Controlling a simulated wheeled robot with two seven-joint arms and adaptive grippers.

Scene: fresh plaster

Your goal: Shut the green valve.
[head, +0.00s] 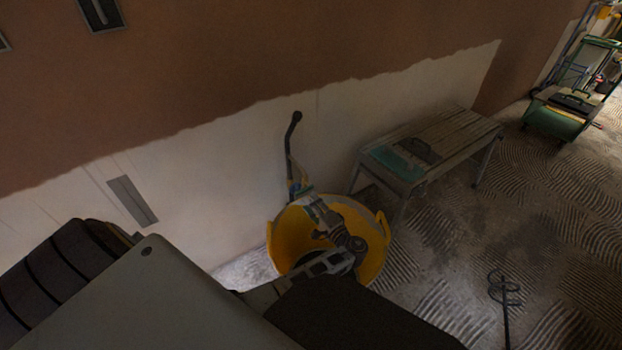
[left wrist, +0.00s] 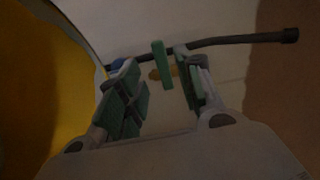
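The green valve handle (left wrist: 160,62) shows in the left wrist view as a short bar standing roughly across a dark pipe (left wrist: 235,39). A brass-coloured piece (left wrist: 165,73) lies by it and a blue piece (left wrist: 117,65) farther left. In the head view the dark pipe (head: 291,150) rises against the wall, and the valve is too small and covered to make out. My left gripper (left wrist: 158,82) is open, with the green handle in view between its fingers; I cannot tell whether they touch it. It also shows in the head view (head: 308,203).
A yellow tub (head: 377,257) stands behind and below my left gripper; its yellow wall (left wrist: 40,80) fills the left of the wrist view. A low work bench (head: 450,140) stands by the wall. A whisk-like tool (head: 505,295) is at lower right. The ridged floor between is clear.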

